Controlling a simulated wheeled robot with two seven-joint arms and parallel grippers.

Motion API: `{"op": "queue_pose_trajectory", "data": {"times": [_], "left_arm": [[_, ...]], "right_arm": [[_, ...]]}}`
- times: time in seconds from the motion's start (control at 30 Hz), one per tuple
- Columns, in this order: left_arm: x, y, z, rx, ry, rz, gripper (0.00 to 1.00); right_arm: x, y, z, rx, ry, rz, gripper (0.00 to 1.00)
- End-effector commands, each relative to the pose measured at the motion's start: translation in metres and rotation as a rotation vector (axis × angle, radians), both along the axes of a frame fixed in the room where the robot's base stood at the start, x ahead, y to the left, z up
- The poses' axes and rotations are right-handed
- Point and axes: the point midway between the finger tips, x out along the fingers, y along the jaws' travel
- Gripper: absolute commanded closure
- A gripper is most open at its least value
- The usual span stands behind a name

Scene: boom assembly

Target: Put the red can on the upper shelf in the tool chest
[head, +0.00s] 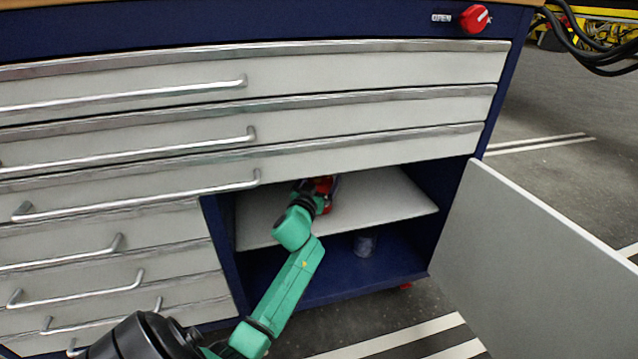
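The tool chest (222,255) is blue with light grey drawers, and its lower right compartment stands open. Inside it, the upper shelf (385,200) is a light grey board. The red can (323,186) shows only in part, as a red patch above the shelf behind my arm. My green arm comes in from the bottom left and reaches into the compartment. Its gripper is at the red patch, mostly hidden by the wrist, so I cannot tell whether its fingers are open or shut, or whether the can touches the shelf. My other gripper is not in view.
The open door (540,265) swings out to the right. A dark grey can (365,243) stands on the blue compartment floor below the shelf. Drawer handles stick out at the left. A red knob (474,18) sits at the top right. The right part of the shelf is clear.

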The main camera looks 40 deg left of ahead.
Motion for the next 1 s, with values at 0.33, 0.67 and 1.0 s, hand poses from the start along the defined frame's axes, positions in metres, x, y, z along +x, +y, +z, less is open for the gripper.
{"op": "queue_pose_trajectory", "data": {"times": [0.33,0.67,1.0], "left_arm": [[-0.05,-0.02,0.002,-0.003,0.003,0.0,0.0],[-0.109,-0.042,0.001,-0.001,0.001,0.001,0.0],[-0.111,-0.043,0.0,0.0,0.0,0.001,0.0]], "right_arm": [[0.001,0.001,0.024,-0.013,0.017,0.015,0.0],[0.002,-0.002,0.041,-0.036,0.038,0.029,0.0],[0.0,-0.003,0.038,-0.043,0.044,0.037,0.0]]}}
